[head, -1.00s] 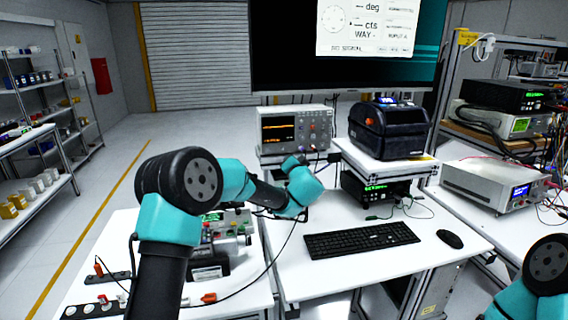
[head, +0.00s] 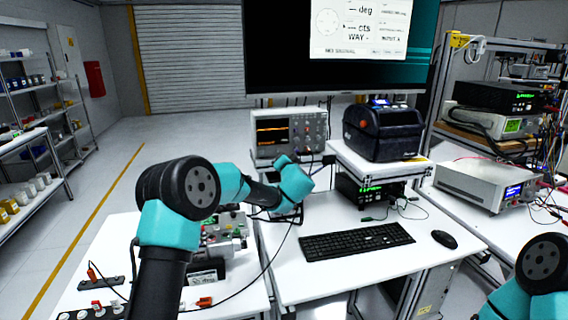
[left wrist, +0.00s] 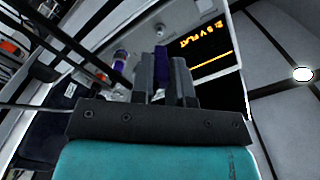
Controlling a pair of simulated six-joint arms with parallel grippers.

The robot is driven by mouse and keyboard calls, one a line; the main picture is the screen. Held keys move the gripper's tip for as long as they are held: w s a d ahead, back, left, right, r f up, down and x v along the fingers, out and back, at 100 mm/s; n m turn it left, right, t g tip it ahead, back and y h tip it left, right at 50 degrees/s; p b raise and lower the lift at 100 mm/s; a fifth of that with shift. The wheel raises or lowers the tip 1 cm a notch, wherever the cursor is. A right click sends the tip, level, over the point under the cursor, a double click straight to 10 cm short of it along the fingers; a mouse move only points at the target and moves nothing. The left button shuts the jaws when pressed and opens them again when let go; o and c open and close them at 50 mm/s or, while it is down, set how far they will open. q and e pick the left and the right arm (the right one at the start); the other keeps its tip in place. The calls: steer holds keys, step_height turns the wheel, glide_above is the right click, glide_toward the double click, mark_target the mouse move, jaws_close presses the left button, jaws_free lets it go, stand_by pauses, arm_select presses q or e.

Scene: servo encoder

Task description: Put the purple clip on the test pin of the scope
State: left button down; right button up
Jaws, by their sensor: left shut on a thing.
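The scope (head: 288,134) stands on the bench behind my left wrist, its screen lit with an orange trace. In the left wrist view the scope (left wrist: 203,42) is close beyond the fingers, with orange text on its screen. My left gripper (left wrist: 162,72) is shut on the purple clip (left wrist: 161,60), of which a narrow strip shows between the fingers. In the head view my left wrist is just in front of the scope, and its fingertips and the clip cannot be made out. I cannot make out the test pin or tell whether the clip touches it. My right gripper is out of view.
A black label printer (head: 384,130) stands on a raised shelf right of the scope. A keyboard (head: 357,241) and mouse (head: 445,239) lie on the bench in front. A thin dark cable hangs below my left wrist. A large monitor (head: 340,75) is above.

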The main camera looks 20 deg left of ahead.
arm_select(q)
steer(key=shift+x, duration=1.95)
steer(key=shift+w+a, duration=0.1)
stand_by(0.5)
steer(key=c, duration=1)
jaws_free()
steer(key=shift+v, duration=3.5)
